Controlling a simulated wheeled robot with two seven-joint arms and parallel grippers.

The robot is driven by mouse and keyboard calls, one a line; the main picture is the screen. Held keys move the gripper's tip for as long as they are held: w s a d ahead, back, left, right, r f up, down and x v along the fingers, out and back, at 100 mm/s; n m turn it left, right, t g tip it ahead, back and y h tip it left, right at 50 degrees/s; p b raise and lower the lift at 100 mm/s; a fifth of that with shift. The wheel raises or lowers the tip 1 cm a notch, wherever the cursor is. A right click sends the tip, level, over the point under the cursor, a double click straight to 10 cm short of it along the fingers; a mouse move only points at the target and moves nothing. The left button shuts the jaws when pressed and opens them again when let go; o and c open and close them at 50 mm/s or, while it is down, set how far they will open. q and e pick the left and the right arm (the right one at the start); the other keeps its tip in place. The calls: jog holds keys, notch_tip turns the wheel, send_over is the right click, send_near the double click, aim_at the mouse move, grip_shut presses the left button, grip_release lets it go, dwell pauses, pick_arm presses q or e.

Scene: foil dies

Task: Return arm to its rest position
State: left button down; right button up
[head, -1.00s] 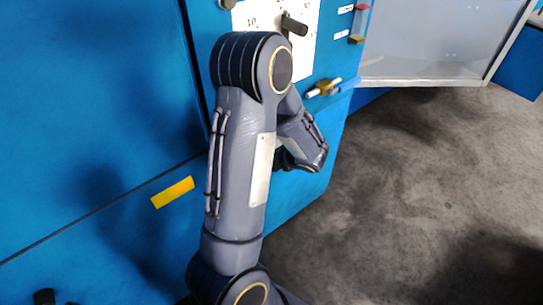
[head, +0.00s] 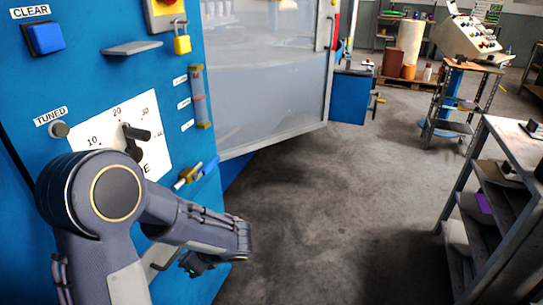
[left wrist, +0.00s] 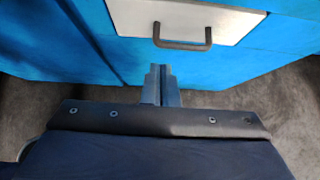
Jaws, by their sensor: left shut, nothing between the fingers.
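My left arm rises at the lower left of the head view, bends at a large round elbow and reaches right and down in front of the blue machine (head: 25,95). My left gripper (head: 192,266) is partly hidden by the forearm, low beside the machine front. In the left wrist view its fingers (left wrist: 161,78) are together with nothing between them. They point toward a pale panel (left wrist: 220,22) with a dark handle (left wrist: 183,45), with no clear contact. My right gripper is in neither view.
The machine carries a dial with a black knob (head: 134,133), a blue CLEAR button (head: 46,37) and a yellow padlock (head: 182,44). A grey shelf rack (head: 508,170) stands at right, a cart with a control box (head: 467,37) farther back. Open concrete floor lies between.

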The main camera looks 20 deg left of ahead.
pick_arm(q)
jog(key=s+d+r+n+h+p, duration=0.3)
jog(key=s+r+n+h+p, duration=0.25)
jog(key=s+r+n, duration=0.3)
jog(key=s+d+r+n+t+h+p, duration=0.4)
jog(key=s+d+r+n+h, duration=0.3)
jog(key=d+r+n, duration=0.4)
jog(key=shift+r+n+t+h+p, duration=0.45)
jog(key=shift+r+n+p, duration=0.1)
jog(key=shift+r+p, duration=0.1)
